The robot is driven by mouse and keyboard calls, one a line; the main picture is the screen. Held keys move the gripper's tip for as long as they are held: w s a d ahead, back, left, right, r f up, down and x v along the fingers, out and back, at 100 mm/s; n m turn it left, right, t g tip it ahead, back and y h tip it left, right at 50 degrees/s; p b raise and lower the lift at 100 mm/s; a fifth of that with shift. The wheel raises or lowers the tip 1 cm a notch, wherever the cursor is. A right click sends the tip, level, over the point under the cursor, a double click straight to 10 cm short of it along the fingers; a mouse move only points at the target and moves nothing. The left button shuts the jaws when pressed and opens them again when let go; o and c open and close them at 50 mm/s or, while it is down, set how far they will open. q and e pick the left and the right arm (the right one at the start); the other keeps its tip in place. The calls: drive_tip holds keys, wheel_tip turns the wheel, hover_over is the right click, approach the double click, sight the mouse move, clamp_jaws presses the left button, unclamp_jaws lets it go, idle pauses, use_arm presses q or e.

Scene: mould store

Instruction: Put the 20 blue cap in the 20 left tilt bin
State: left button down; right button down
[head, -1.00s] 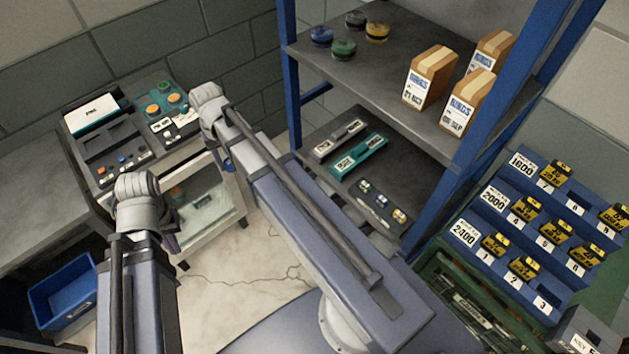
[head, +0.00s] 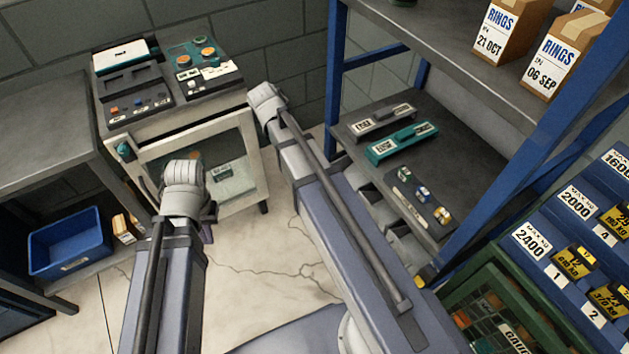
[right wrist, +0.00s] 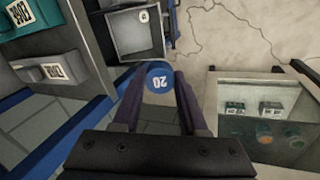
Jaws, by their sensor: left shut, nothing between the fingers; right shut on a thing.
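The blue cap (right wrist: 158,78), marked 20, is between the fingertips of my right gripper (right wrist: 158,88) in the right wrist view. My right gripper is shut on it. An open grey bin (right wrist: 112,36) with a small round label lies just beyond the cap, apart from it. I cannot tell whether it is the 20 left tilt bin. In the head view, grey open compartments (head: 387,208) show under the lower shelf, partly behind my right arm. My left gripper (head: 206,232) shows only as a sliver past its wrist, shut and empty. My right gripper is hidden there.
A grey case (head: 380,121) and a teal case (head: 401,142) lie on the lower rack shelf (head: 455,150). A blue rack post (head: 510,180) stands to the right. A glass-fronted cabinet (head: 258,180) stands at the back left. A blue crate (head: 68,245) sits at left. Pale floor lies between.

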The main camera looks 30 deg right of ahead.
drive_tip(key=d+f+h+b, duration=0.3)
drive_tip(key=d+f+b, duration=0.3)
drive_tip(key=f+b, duration=0.6)
drive_tip(key=shift+w+f+b, duration=0.25)
drive_tip(key=shift+w+b, duration=0.2)
drive_tip(key=shift+b, duration=0.1)
drive_tip(key=shift+f, duration=0.1)
drive_tip(key=shift+b+x, duration=3.15)
drive_tip(key=shift+x, duration=0.6)
drive_tip(key=shift+w+d+f+b, duration=0.15)
drive_tip(key=shift+d+f+b, duration=0.25)
drive_tip(key=shift+f+b, duration=0.05)
drive_tip(key=shift+d, duration=0.1)
